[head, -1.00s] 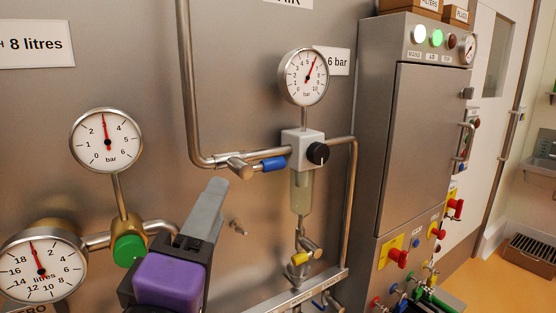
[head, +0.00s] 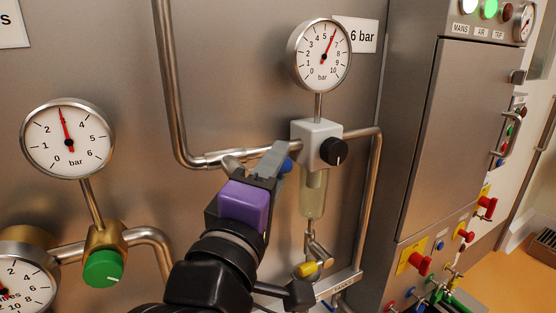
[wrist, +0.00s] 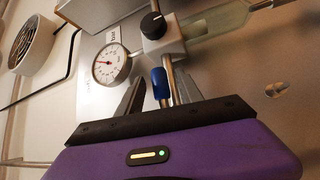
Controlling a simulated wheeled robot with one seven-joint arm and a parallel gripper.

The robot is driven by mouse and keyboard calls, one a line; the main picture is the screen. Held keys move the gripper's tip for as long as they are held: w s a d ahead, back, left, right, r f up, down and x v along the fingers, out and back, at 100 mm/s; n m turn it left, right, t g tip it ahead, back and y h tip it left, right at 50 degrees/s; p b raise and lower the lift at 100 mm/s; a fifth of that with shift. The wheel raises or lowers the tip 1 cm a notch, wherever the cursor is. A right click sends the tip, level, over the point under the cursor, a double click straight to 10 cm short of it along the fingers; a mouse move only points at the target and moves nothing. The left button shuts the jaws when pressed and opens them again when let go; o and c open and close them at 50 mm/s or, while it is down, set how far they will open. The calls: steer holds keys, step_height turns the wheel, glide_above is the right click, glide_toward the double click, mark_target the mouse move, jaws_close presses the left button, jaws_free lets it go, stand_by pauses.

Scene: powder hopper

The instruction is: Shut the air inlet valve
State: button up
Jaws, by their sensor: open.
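The air inlet valve has a blue lever handle (head: 287,164) on the steel pipe left of the white regulator block. In the head view my gripper (head: 272,158) covers most of it, and only a bit of blue shows. In the wrist view the blue handle (wrist: 160,83) stands between my two open fingers (wrist: 158,75), running along the pipe. The fingers sit on either side of it; I cannot tell whether they touch it. The valve body is mostly hidden behind my gripper.
The regulator block (head: 316,140) with a black knob (head: 333,152) is close to the right of my gripper. A pressure gauge (head: 320,56) reading about 6 bar is above. A yellow-handled valve (head: 305,269) is below, and a green knob (head: 103,267) is at left.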

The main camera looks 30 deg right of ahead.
steer(key=shift+w+d+r, duration=0.1)
steer(key=shift+w+d, duration=0.3)
jaws_close()
stand_by(1.3)
